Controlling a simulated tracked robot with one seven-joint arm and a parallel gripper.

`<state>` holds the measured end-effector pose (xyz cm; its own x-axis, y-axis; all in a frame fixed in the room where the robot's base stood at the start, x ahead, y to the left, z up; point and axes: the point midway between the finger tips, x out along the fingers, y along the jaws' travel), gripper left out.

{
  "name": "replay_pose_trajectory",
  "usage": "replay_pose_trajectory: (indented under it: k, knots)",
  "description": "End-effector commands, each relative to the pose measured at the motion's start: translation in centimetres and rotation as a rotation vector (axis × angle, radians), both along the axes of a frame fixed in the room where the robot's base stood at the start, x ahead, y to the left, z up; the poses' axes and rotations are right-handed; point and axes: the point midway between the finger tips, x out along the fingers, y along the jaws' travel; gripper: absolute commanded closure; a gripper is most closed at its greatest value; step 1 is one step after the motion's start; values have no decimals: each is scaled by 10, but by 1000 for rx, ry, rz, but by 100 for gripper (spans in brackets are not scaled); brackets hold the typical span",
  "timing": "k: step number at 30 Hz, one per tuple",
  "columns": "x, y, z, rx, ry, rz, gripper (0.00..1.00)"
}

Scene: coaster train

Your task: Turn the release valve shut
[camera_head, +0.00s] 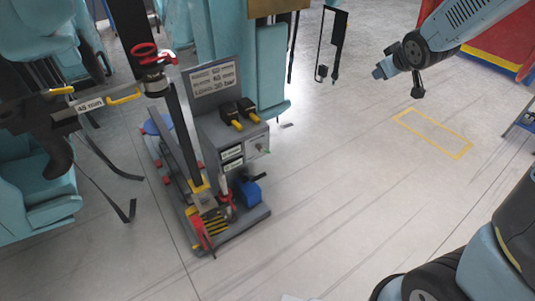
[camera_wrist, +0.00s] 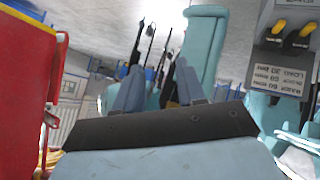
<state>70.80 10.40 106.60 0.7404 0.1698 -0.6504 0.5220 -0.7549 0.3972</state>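A grey pump unit (camera_head: 227,131) with a sign plate (camera_head: 213,78) and two yellow-tipped black levers stands on a dark base left of centre in the head view. A red handle (camera_head: 226,198) and a blue part (camera_head: 250,192) sit low beside it; I cannot tell which part is the release valve, or its setting. My gripper (camera_wrist: 158,88) is open and empty in the wrist view, its pale blue fingers apart. In the head view my arm comes in at the upper right, well apart from the unit. The unit's panel (camera_wrist: 284,55) shows upside down at the wrist view's upper right.
A dark post with a red ring-shaped part (camera_head: 145,52) rises beside the unit. Teal seats (camera_head: 45,190) stand at the left, with loose straps on the floor. A yellow rectangle (camera_head: 433,133) marks the floor at right. A red body (camera_wrist: 28,85) is at the wrist view's left. The middle floor is clear.

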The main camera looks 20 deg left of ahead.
Motion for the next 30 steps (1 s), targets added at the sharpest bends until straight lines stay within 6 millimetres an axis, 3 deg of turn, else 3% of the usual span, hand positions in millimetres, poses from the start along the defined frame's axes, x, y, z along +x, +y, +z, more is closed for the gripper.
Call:
replay_pose_trajectory:
  k: [1,6,15,23,30]
  knots:
    - [12,6,-16,-11,-9,27,61]
    - [43,37,-56,-28,-76,136,61]
    - [76,95,-134,-34,-202,317,61]
    - [80,145,-208,-17,-315,460,61]
    - [65,184,-277,19,-420,565,61]
